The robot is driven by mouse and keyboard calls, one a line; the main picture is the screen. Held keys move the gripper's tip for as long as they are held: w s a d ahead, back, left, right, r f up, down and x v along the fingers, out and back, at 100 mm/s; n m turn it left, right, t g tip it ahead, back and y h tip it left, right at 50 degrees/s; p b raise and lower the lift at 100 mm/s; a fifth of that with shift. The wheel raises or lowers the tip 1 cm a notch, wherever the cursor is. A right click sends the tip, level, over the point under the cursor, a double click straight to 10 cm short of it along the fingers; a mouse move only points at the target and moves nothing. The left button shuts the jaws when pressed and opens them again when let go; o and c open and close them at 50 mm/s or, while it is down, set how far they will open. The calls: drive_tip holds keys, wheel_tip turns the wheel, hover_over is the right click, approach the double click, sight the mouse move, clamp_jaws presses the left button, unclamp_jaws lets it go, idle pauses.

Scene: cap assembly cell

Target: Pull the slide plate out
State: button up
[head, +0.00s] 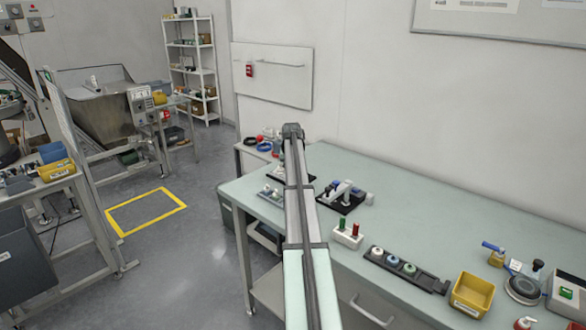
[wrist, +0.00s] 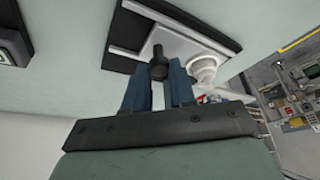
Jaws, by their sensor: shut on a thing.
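In the wrist view, my gripper (wrist: 159,75) has its two blue fingers shut on a black knob (wrist: 158,52). The knob stands at the edge of a light grey slide plate (wrist: 172,42). The plate lies on a black base (wrist: 122,28) with pale rails along its sides. A white round stepped part (wrist: 207,68) sits beside the knob, close to the right finger. In the head view, my arm reaches to the far left part of the bench and hides my gripper and most of that fixture.
The pale green bench (head: 440,225) carries a black fixture with a white and blue part (head: 345,195), a block with red and green pegs (head: 347,234), a black strip holding several round parts (head: 405,268) and a yellow bin (head: 473,294). The bench's back right is clear.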

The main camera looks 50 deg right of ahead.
clamp_jaws()
drive_tip(key=s, duration=0.9)
drive_tip(key=o, duration=0.8)
unclamp_jaws()
